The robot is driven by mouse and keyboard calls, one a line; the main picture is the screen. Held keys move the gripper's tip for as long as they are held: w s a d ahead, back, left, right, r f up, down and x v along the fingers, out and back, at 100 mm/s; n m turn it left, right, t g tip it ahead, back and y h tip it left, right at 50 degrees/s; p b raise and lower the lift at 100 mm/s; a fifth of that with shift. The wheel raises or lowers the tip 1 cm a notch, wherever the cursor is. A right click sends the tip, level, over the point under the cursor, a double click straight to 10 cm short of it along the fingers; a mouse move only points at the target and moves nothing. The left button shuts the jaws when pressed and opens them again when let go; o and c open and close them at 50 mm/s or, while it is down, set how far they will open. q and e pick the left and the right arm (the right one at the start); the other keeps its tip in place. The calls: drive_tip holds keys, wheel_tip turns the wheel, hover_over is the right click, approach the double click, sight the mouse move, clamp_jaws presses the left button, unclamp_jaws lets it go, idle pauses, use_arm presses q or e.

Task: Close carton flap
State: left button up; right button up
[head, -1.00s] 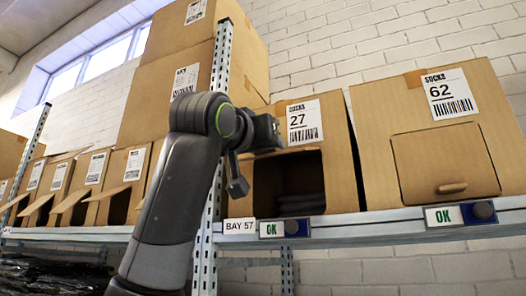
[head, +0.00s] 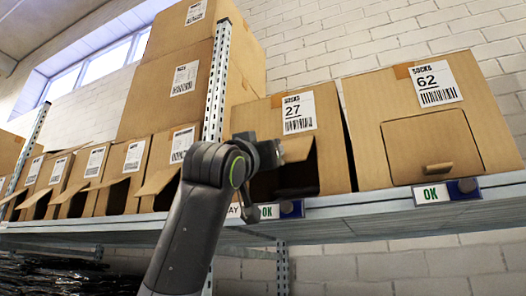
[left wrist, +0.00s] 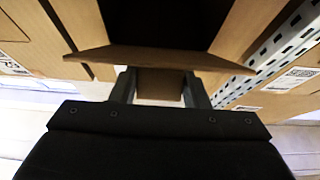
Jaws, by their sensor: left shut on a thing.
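The carton labelled 27 (head: 330,135) stands on the shelf with its dark front opening (head: 297,178) partly uncovered. Its brown flap (head: 298,149) sticks out at the top of the opening, tilted. My left gripper (head: 270,153) is at this flap, in front of the carton. In the left wrist view the flap (left wrist: 160,58) spans the picture, and a brown piece of it (left wrist: 160,84) lies between the fingers of my left gripper (left wrist: 158,78), which is shut on it. My arm hides the opening's left part. My right gripper is not in view.
Carton 62 (head: 365,120) stands close on the right, its front panel shut. Several cartons with flaps sticking out (head: 125,180) stand to the left, past a perforated metal post (head: 218,85). The shelf edge (head: 400,211) carries OK tags (head: 432,194).

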use_arm(q)
drive_tip(key=shift+w+f, duration=0.2)
drive_tip(key=shift+f, duration=0.05)
drive_tip(key=o, duration=1.4)
drive_tip(key=shift+w+d, duration=0.1)
drive_tip(key=shift+r, duration=0.1)
drive_tip(key=shift+s, duration=0.3)
drive_tip(key=b+v, duration=1)
drive_tip(key=v, duration=0.7)
drive_tip(key=shift+c, duration=0.3)
